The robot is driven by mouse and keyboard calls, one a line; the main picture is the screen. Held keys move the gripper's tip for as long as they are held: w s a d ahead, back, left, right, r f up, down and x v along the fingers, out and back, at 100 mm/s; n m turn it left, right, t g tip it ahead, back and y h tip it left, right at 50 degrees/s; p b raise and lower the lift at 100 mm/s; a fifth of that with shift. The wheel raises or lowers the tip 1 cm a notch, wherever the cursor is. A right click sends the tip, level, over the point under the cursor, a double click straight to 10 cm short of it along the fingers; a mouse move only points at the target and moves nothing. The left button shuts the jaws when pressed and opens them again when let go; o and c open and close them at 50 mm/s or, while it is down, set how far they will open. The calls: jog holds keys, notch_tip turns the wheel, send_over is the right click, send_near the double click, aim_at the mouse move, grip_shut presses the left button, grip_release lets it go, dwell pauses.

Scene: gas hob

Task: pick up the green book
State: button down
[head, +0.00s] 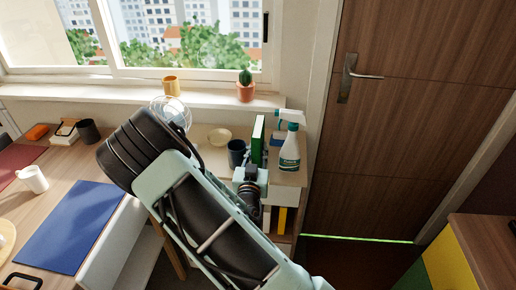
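The green book (258,141) stands upright on top of a low wooden shelf unit, its narrow edge and one green face showing.
A potted cactus (246,90) and a yellow cup (172,86) stand on the windowsill. The desk at left holds a blue mat (70,228) and a white mug (33,179). A closed wooden door (415,120) is at right.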

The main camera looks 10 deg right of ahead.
aim_at(256, 136)
jog(key=shift+r, duration=0.15)
jog(key=shift+r, duration=0.55)
notch_tip(256, 136, up, 2)
jog(key=shift+r, duration=0.1)
jog(key=s+r, duration=0.2)
jog(key=s+a+r+p, duration=0.1)
jog(key=s+r, duration=0.1)
jog(key=r, duration=0.1)
jog(key=shift+s+a+r, duration=0.1)
jog(key=shift+s+r, duration=0.15)
jog(key=shift+s, duration=0.1)
jog(key=s+a+r+p, duration=0.2)
jog(key=s+r+p, duration=0.2)
jog(key=s+p, duration=0.4)
jog(key=shift+s+a+p, duration=0.15)
jog(key=shift+s+p, duration=0.25)
jog(key=shift+p, duration=1.15)
jog(key=shift+w, duration=0.1)
